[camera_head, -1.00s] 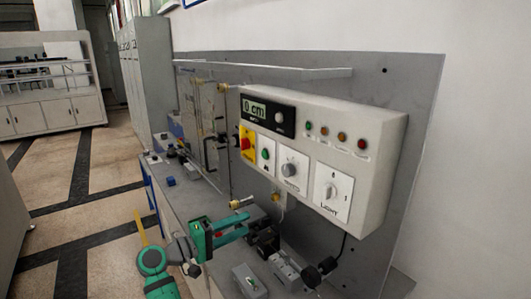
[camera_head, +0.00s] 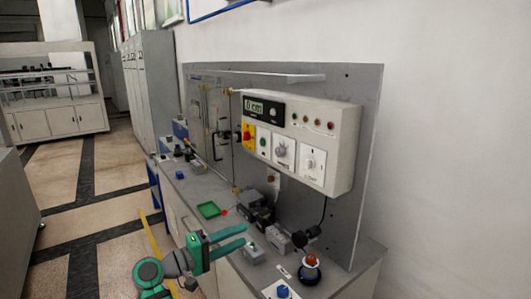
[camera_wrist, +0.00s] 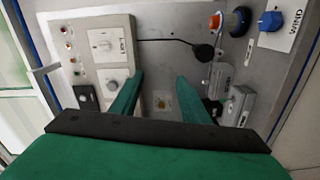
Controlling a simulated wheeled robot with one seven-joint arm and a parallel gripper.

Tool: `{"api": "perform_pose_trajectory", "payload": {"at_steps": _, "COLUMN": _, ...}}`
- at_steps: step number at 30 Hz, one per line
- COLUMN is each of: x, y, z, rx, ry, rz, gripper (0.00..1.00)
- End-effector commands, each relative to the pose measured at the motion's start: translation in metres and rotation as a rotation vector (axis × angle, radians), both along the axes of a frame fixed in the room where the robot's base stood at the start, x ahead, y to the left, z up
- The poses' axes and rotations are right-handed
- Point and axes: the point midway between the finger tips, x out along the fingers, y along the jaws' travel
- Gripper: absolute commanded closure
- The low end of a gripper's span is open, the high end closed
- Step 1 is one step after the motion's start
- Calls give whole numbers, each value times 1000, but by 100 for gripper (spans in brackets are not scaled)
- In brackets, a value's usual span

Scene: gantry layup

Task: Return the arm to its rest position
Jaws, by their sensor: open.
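My gripper (camera_head: 232,240) is green, with two long fingers, and is held above the front part of the workbench. In the wrist view my gripper (camera_wrist: 158,90) shows its two fingers spread apart with nothing between them. Past the fingers the wrist view shows the white control box (camera_wrist: 98,52) and the grey back panel. In the head view the control box (camera_head: 295,135) is mounted on the panel, with a display reading 0 cm, and my gripper is below it and apart from it.
A grey block (camera_head: 252,256) is near the fingers. A knob with a red top (camera_head: 311,262) and a blue knob (camera_head: 282,291) are at the front. The floor to the left is clear.

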Motion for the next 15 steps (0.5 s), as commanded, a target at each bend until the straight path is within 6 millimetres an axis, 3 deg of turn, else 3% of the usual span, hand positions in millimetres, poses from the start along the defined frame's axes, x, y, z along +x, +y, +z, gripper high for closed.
{"api": "perform_pose_trajectory", "payload": {"at_steps": 8, "x": 0, "y": -6, "z": -48, "rx": 20, "ry": 35, "rz": 72, "gripper": 58}}
{"api": "perform_pose_trajectory", "payload": {"at_steps": 15, "x": -5, "y": -12, "z": -102, "rx": 52, "ry": 71, "rz": 155, "gripper": 58}}
